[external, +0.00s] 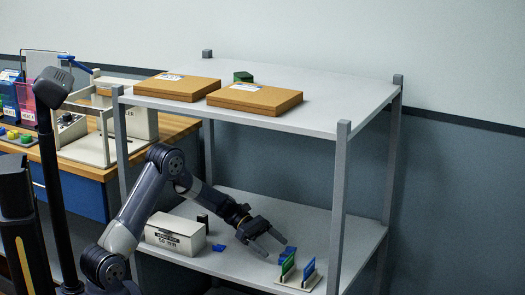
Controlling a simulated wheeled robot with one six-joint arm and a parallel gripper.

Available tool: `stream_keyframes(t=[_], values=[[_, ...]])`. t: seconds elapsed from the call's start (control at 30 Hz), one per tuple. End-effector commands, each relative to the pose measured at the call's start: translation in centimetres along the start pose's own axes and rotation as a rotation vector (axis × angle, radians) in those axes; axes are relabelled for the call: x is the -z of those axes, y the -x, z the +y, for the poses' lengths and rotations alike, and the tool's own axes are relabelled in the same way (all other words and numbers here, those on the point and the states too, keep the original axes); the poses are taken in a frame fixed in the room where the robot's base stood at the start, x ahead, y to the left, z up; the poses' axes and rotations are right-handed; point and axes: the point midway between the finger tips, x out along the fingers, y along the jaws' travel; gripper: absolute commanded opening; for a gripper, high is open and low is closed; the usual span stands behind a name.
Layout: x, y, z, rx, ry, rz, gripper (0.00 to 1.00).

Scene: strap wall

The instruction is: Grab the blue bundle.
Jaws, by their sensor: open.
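My gripper (275,247) is open over the lower shelf (345,240), reaching in from the left and pointing down to the right. A small blue piece (288,252) is just beyond its fingertips, behind a green upright piece (287,269); whether a finger touches it I cannot tell. Another blue upright piece (308,270) stands to the right of the green one, each on a light base. A small flat blue piece (219,248) lies on the shelf left of the gripper. Which of these blue pieces is the bundle is too small to tell.
A white labelled box (175,238) and a small black item (203,222) stand left of the gripper. Shelf posts (338,200) and the upper shelf (345,95), holding two brown boxes (255,98) and a green block (243,77), bound the space. A cluttered wooden desk (175,125) stands behind left.

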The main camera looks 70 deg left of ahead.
Motion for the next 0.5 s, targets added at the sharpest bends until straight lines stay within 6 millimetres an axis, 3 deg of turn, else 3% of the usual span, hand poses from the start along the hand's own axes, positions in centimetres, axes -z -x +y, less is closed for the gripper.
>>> stream_keyframes(t=[0.27,0.5], values=[[-0.1,-2.0,-0.1,0.002,-0.002,0.001,0.82],[-0.5,-5.5,-0.4,0.003,-0.002,0.001,0.82]])
